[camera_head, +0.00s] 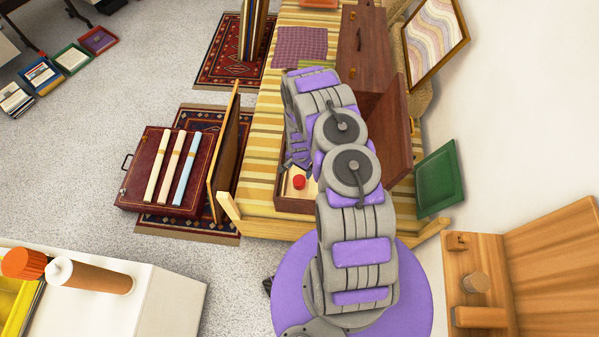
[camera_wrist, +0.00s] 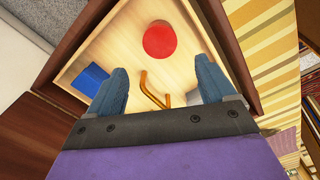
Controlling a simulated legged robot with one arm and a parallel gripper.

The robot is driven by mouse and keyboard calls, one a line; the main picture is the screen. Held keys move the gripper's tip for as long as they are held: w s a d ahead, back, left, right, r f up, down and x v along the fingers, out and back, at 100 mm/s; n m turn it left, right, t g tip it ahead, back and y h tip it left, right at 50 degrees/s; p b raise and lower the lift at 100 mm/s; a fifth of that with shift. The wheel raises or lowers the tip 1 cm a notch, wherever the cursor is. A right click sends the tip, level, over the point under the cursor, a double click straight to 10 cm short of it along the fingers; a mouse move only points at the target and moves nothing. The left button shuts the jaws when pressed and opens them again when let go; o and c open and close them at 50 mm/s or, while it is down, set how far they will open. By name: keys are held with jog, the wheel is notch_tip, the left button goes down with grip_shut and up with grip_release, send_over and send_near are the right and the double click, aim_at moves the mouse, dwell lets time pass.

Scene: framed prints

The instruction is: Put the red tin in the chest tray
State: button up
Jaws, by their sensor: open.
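The red tin (camera_wrist: 160,40) is round and lies in the pale-floored inside of an open dark wooden chest (camera_wrist: 262,108), apart from its walls. I cannot tell whether the pale floor is a tray or the chest's bottom. My gripper (camera_wrist: 161,68) is open and empty over the chest, its two blue-grey fingers below the tin in the wrist picture. In the head view my gripper (camera_head: 297,152) is partly hidden by my arm.
A blue block (camera_wrist: 90,78) and a bent brass-coloured piece (camera_wrist: 152,92) are also in the chest. The raised lid (camera_head: 398,135) stands to the right. A framed panel (camera_head: 225,150) leans at left, beside a red case (camera_head: 150,185) with rolled prints. Striped cloth (camera_head: 263,140) surrounds the chest.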

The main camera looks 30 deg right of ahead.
notch_tip(320, 180, up, 20)
jog(key=a+n, duration=0.1)
jog(key=n, duration=0.2)
jog(key=s+a+r+n+g, duration=0.1)
jog(key=s+a+r, duration=0.15)
jog(key=r, duration=0.55)
jog(key=s+a+r+n, duration=0.2)
jog(key=s+r, duration=0.1)
jog(key=r, duration=0.5)
jog(key=s+a+r+n, duration=0.3)
jog(key=s+r, duration=0.5)
jog(key=s, duration=0.5)
jog(key=s+a+r+n, duration=0.3)
jog(key=s+a+r, duration=0.2)
jog(key=s+r, duration=0.4)
jog(key=s, duration=0.5)
jog(key=shift+r+g, duration=0.2)
jog(key=shift+g, duration=0.2)
jog(key=shift+w+a, duration=0.1)
